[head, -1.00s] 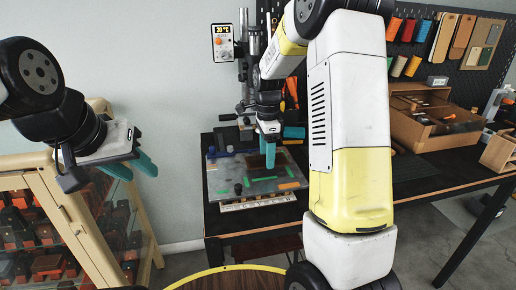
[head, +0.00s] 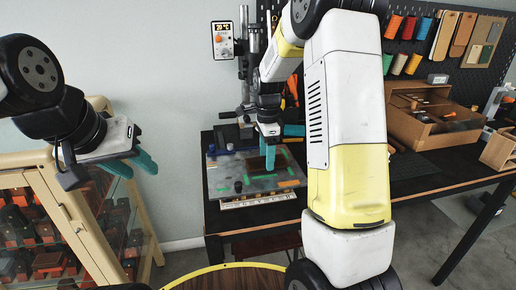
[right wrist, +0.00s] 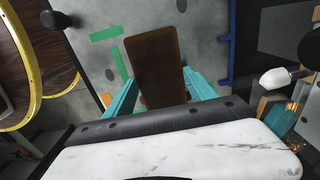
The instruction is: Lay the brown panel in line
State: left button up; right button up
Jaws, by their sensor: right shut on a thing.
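The brown panel (right wrist: 154,58) is a flat, dark rectangle over the grey plate (right wrist: 205,45) in the right wrist view. My right gripper (right wrist: 160,78) has its teal fingers on both sides of the panel's near part and is shut on it. I cannot tell whether the panel touches the plate. In the head view my right gripper (head: 268,160) points down over the grey plate (head: 225,172), and its fingers hide much of the panel. My left gripper (head: 136,164) is open and empty, in front of the cabinet at the left.
The plate carries green strips (right wrist: 106,34), a blue rail (right wrist: 233,45) and an orange strip (head: 287,184). A dark knob (head: 238,187) stands near its front edge. A press column (head: 245,60) rises behind. A brown box (head: 430,125) stands on the table at right.

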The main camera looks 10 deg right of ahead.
jog(key=shift+f, duration=0.45)
jog(key=o, duration=1.2)
jog(key=shift+c, duration=0.9)
jog(key=shift+r, duration=0.15)
jog(key=shift+r, duration=3.4)
